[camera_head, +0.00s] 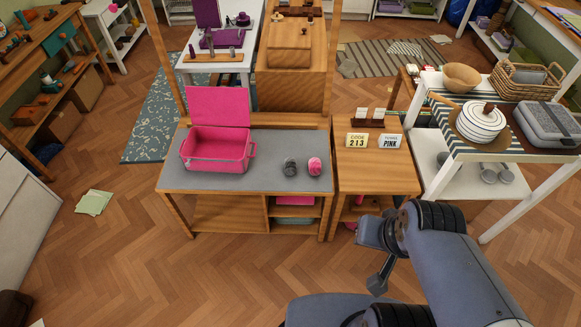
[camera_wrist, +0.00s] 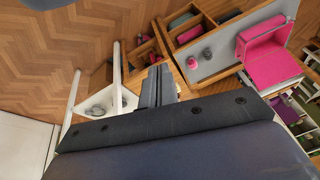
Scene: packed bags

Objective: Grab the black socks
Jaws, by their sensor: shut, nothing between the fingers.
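A dark grey-black rolled bundle (camera_head: 290,167), which looks like the black socks, sits on the grey mat of the wooden bench, beside a pink rolled bundle (camera_head: 315,166). In the wrist view the dark bundle (camera_wrist: 207,54) and the pink one (camera_wrist: 192,62) show upper right of my gripper (camera_wrist: 158,86). My gripper's fingers are together and empty, well apart from both bundles. In the head view my arm is at the lower right, in front of the bench.
An open pink case (camera_head: 217,150) stands on the bench (camera_head: 260,178), left of the bundles. A small wooden table (camera_head: 372,160) with signs reading 213 and PINK adjoins it. A white shelf (camera_head: 447,182) with dishes stands at right. The floor in front is clear.

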